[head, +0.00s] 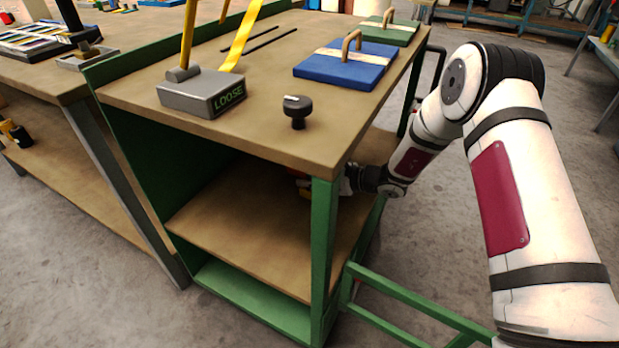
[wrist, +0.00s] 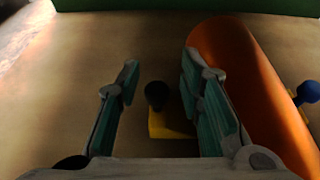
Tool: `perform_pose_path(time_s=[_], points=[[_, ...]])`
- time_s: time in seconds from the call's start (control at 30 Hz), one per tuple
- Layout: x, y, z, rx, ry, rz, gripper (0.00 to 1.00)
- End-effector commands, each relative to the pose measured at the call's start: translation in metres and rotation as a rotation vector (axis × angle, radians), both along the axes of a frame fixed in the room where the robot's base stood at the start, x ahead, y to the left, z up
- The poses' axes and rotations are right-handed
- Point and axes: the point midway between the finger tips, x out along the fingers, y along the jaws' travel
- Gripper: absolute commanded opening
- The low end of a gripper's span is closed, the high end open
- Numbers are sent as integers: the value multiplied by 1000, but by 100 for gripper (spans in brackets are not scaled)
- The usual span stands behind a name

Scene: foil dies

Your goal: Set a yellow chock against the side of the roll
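The orange roll (wrist: 245,85) lies on the right of the wrist view, on a brown shelf surface. A yellow chock (wrist: 172,127) with a dark round knob (wrist: 157,95) sits on the shelf left of the roll. My gripper (wrist: 160,76) is open, its two teal-padded fingers standing either side of the knob with gaps visible. The right finger covers part of the chock and roll, so I cannot tell whether chock and roll touch. In the head view my gripper (head: 350,184) reaches under the cart's top, and the green post partly hides it.
A blue knob (wrist: 308,93) is right of the roll. The cart top (head: 250,135) carries a grey box marked LOOSE (head: 203,92), a black knob (head: 297,111), a blue block (head: 346,66) and a green block (head: 388,33). The cart's green post (head: 323,260) stands close to my arm.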

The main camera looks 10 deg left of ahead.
Motion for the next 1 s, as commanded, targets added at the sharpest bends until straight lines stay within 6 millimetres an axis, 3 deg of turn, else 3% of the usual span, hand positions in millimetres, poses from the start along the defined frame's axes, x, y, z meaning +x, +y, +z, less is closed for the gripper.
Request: perform_pose_path(time_s=[0.37,0.8,1.0], points=[[-2,-6,3,0,1,-1,38],[-26,-78,32,0,0,-4,38],[-35,-100,40,0,0,-1,38]])
